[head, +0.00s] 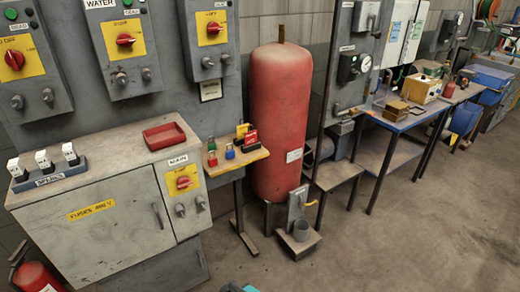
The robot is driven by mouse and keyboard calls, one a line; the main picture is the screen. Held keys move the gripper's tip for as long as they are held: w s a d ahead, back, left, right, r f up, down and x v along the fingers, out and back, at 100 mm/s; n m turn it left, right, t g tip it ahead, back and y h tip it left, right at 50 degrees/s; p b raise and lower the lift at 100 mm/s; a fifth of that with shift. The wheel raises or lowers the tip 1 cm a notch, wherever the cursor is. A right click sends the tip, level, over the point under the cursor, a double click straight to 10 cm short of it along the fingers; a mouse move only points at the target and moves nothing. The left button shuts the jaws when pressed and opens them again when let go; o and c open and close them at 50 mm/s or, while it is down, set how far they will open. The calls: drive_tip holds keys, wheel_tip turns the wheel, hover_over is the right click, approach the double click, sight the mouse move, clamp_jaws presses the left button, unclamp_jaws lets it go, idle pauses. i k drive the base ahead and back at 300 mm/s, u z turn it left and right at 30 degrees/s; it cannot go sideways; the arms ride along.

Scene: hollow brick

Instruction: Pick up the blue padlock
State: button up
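The blue padlock (230,152) is small and stands on a narrow wooden shelf (250,158) between the grey cabinet and the red tank. A red padlock (212,159) and a green one (211,145) are just left of it. Yellow and red items (246,135) stand behind it to the right. Nothing visible covers the blue padlock from the front. My gripper is not recognisable in the head view. Only a small teal edge shows at the bottom, and I cannot tell what it is.
A grey cabinet (100,235) with an empty-looking red tray (165,136) on top stands left of the shelf. A tall red tank (281,120) stands close on the right. The concrete floor (400,245) in front is clear.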

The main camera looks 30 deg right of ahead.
sight(230, 154)
drive_tip(key=z, duration=0.6)
drive_tip(key=k, duration=0.95)
drive_tip(key=u, duration=0.05)
drive_tip(key=i, duration=0.9)
